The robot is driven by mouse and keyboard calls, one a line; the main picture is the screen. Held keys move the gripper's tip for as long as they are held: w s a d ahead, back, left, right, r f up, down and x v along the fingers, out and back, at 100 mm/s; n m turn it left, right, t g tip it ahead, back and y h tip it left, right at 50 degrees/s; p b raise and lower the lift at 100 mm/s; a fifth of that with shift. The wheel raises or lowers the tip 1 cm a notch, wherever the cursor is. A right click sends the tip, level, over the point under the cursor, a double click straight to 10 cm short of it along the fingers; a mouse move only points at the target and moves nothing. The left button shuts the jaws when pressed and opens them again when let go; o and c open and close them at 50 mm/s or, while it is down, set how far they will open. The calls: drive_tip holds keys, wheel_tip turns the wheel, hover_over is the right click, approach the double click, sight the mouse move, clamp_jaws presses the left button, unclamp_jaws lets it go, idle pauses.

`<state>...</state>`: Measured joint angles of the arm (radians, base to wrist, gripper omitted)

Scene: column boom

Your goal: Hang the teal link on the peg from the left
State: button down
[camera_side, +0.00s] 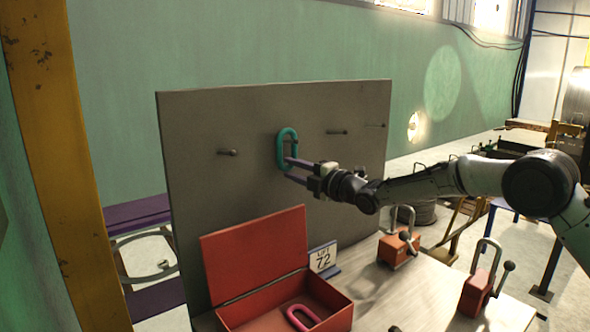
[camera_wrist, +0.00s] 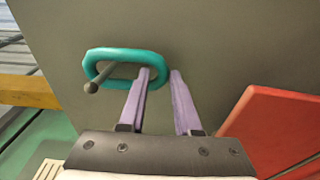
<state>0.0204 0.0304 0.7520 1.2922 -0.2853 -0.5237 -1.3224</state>
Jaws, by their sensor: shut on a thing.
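The teal link (camera_side: 280,151) is upright close in front of the grey board, right of the leftmost peg (camera_side: 227,152) in the side view. My gripper (camera_side: 289,168) is shut on one bar of the link, with purple fingers on either side of that bar. In the wrist view, the link (camera_wrist: 98,53) lies at the fingertips (camera_wrist: 162,73). A peg (camera_wrist: 92,87) shows inside its opening, its round tip overlapping the lower bar, so it appears to pass through the link. Whether the link rests on this peg cannot be told. In the side view this peg is not clear behind the link.
Two more pegs (camera_side: 337,132) (camera_side: 376,125) stick out at the right of the board (camera_side: 190,115). Below stands an open red box (camera_side: 255,250) with a pink link (camera_side: 303,318) inside. A number sign (camera_side: 323,260) and red clamps (camera_side: 398,248) stand on the bench.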

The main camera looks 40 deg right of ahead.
drive_tip(key=shift+r, duration=0.1)
idle(0.3)
drive_tip(key=c, duration=0.6)
unclamp_jaws()
drive_tip(key=shift+o, duration=0.4)
drive_tip(key=s+d, duration=0.1)
drive_tip(key=s, duration=1.2)
drive_tip(key=shift+s+d, duration=0.3)
drive_tip(key=shift+s, duration=0.1)
